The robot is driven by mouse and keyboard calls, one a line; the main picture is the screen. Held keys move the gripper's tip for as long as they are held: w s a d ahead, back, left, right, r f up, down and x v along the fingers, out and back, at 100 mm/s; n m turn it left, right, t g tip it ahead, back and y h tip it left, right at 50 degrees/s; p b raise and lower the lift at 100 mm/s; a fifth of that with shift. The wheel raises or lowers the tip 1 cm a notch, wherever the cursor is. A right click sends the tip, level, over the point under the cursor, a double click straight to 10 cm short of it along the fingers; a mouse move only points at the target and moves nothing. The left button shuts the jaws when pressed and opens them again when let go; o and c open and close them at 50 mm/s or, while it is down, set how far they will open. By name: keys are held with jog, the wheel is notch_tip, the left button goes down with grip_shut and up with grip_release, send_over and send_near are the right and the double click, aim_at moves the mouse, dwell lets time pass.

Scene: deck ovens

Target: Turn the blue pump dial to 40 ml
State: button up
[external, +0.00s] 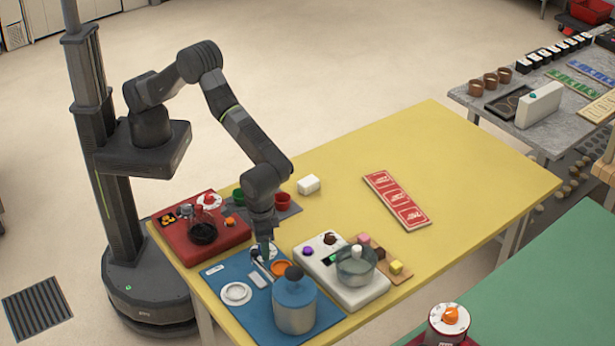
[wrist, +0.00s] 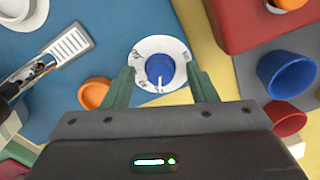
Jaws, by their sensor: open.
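The blue pump dial (wrist: 160,68) sits on a round white scale plate (wrist: 143,50) in the wrist view. A white pointer line on the dial points toward the bottom of the picture. The scale marks are too small to read. My gripper (wrist: 159,76) is open, with one green finger on each side of the dial and a gap to it. In the external view my gripper (external: 264,250) points down over the blue mat, where it mostly hides the dial. I cannot tell how far the fingertips are above the plate.
A red board (external: 186,250) with a glass jug is at left. A white appliance (external: 365,294) stands at right.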

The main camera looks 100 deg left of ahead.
jog(key=shift+c, duration=0.4)
jog(key=c, duration=0.9)
